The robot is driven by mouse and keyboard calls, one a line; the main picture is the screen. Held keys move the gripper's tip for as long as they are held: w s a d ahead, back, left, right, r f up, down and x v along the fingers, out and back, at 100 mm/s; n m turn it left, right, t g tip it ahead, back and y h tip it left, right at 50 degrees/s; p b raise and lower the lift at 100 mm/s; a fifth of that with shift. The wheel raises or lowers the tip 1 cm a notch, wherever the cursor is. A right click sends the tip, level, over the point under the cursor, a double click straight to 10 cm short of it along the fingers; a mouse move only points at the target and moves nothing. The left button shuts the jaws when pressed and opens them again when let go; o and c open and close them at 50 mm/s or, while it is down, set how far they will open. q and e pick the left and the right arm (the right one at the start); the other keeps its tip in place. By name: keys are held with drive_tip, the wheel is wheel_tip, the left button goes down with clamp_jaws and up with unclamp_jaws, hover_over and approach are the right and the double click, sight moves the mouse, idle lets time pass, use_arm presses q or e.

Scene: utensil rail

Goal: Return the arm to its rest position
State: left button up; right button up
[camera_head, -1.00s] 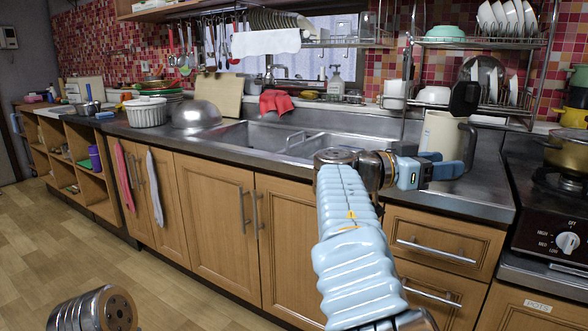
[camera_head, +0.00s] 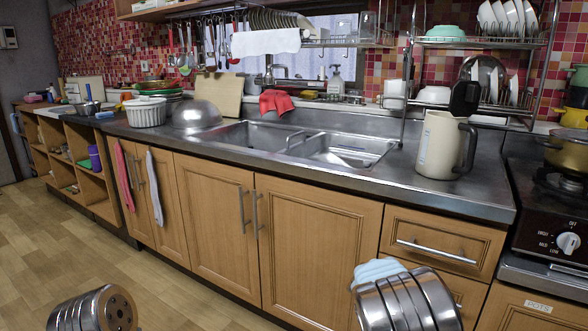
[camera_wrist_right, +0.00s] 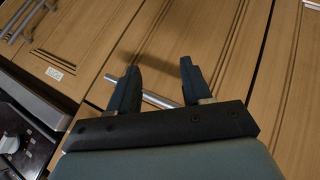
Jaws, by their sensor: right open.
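My right arm (camera_head: 405,300) shows at the bottom right of the head view, lowered in front of the drawers. Its gripper is out of the head view. In the right wrist view my right gripper (camera_wrist_right: 158,88) is open and empty, its two dark fingers apart. A metal handle (camera_wrist_right: 145,92) on a cabinet front shows behind and between the fingers; I cannot tell how far off it is. A piece of my left arm (camera_head: 95,310) shows at the bottom left of the head view. My left gripper is not in view.
A white jug-like kettle (camera_head: 445,145) stands on the steel counter (camera_head: 430,185) right of the sink (camera_head: 350,148). Wooden cabinets (camera_head: 315,240) and drawers (camera_head: 440,238) run below. The stove (camera_head: 560,215) is at the right. The floor (camera_head: 180,295) at the left is open.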

drive_tip(key=s+a+f+n+g+y, duration=0.1)
drive_tip(key=s+a+f+y, duration=0.2)
drive_tip(key=s+f, duration=0.5)
drive_tip(key=s+a+f+n+g+y, duration=0.1)
drive_tip(key=s+a+f+g+y, duration=0.2)
drive_tip(key=f, duration=0.9)
drive_tip(key=s+a+f+y, duration=0.2)
drive_tip(key=s+a+y, duration=0.1)
drive_tip(key=s+a, duration=0.3)
drive_tip(key=s+a+f+t+y, duration=0.1)
drive_tip(key=s+a+f+y, duration=0.2)
drive_tip(key=s+a, duration=0.3)
drive_tip(key=s, duration=0.5)
drive_tip(key=shift+a+f+t, duration=0.15)
drive_tip(key=shift+t, duration=0.15)
drive_tip(key=shift+n, duration=0.3)
